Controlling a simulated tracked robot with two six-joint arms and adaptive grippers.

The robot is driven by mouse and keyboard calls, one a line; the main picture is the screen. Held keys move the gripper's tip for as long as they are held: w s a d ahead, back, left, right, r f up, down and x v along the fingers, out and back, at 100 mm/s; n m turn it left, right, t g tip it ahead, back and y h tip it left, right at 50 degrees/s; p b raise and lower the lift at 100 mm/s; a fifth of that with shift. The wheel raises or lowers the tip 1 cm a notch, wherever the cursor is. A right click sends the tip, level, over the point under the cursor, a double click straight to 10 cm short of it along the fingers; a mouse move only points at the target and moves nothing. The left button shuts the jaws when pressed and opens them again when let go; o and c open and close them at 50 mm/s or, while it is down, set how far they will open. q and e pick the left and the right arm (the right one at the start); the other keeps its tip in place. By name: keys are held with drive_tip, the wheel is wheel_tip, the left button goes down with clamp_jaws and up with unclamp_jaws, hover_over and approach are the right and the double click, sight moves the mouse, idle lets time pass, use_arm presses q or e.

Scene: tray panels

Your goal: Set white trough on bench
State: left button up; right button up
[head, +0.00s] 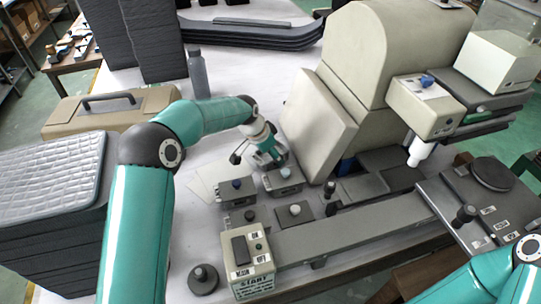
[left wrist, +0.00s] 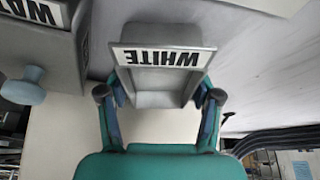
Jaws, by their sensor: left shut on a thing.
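The white trough (left wrist: 165,80) is a small grey open tray with a plate reading WHITE, upside down in the left wrist view. My left gripper (left wrist: 160,97) has a finger on each side of it and is shut on it. In the head view my left gripper (head: 264,152) is over the bench (head: 213,155), close to the beige machine. There the trough is hard to make out beneath the gripper. My right gripper is out of view; only part of my right arm shows at the bottom right.
A grey box with a pale knob (head: 285,179) and one with a dark blue knob (head: 238,191) stand just in front of the gripper. The beige machine (head: 350,75) blocks the right. A grey bottle (head: 199,74) stands behind; stacked pads (head: 50,175) lie left.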

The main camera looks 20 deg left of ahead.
use_arm(q)
drive_tip(key=shift+f, duration=0.5)
drive_tip(key=o, duration=1.4)
drive_tip(key=v, duration=1.2)
drive_tip(key=shift+s+b, duration=0.15)
drive_tip(key=shift+b, duration=0.2)
